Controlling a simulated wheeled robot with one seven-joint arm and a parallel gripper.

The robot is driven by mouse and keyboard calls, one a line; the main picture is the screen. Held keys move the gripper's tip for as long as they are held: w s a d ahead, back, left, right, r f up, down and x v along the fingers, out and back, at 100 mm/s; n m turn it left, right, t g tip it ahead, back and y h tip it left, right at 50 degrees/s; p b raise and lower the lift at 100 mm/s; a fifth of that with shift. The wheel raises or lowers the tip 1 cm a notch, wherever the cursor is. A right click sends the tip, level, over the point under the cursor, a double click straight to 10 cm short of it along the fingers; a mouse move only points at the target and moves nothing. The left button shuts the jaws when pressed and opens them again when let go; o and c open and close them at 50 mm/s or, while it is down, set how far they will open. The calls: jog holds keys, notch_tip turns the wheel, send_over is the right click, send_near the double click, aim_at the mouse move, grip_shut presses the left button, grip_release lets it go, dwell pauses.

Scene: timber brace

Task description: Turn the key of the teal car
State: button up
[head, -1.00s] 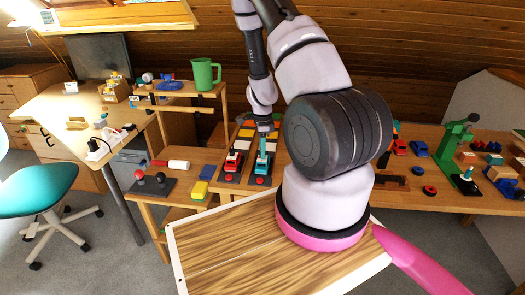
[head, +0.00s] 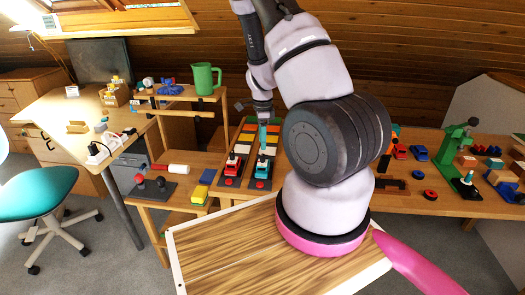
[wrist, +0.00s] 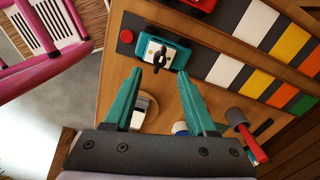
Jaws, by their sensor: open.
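The teal car (wrist: 148,45) sits on a wooden board, with a dark key (wrist: 160,58) standing out of its white plate. In the head view the teal car (head: 265,167) is beside the red car (head: 232,164). My gripper (wrist: 160,72) has its teal fingers spread apart and empty. In the wrist view the fingertips lie just below the key, one to each side; I cannot tell the remaining gap in depth. In the head view my gripper (head: 263,138) is above the teal car, and the key is too small to make out.
A red button (wrist: 127,36) lies at one end of the teal car's strip. Coloured tiles (wrist: 257,23) line the boards. A red-handled hammer (wrist: 248,140) lies near the right finger. A green mug (head: 205,77) stands on the shelf at left. A green press (head: 452,145) stands at right.

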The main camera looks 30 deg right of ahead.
jog(key=shift+r, duration=2.05)
notch_tip(320, 180, up, 12)
jog(key=n+t+y, duration=0.2)
jog(key=n, duration=0.2)
send_over(262, 155)
jog(key=a, duration=0.5)
jog(key=s+a+r+n+t, duration=0.1)
jog(key=s+a+r+n, duration=0.1)
jog(key=r, duration=0.3)
jog(key=s+a+r+n, duration=0.2)
jog(key=s+r, duration=0.1)
jog(key=r, duration=0.2)
jog(key=s+a+r+n+t, duration=0.3)
jog(key=s+r+n, duration=0.6)
jog(key=s+r, duration=0.4)
jog(key=shift+s+a+r+n+t, duration=0.25)
jog(key=shift+s+a+n+t, duration=0.15)
jog(key=shift+s+t, duration=0.3)
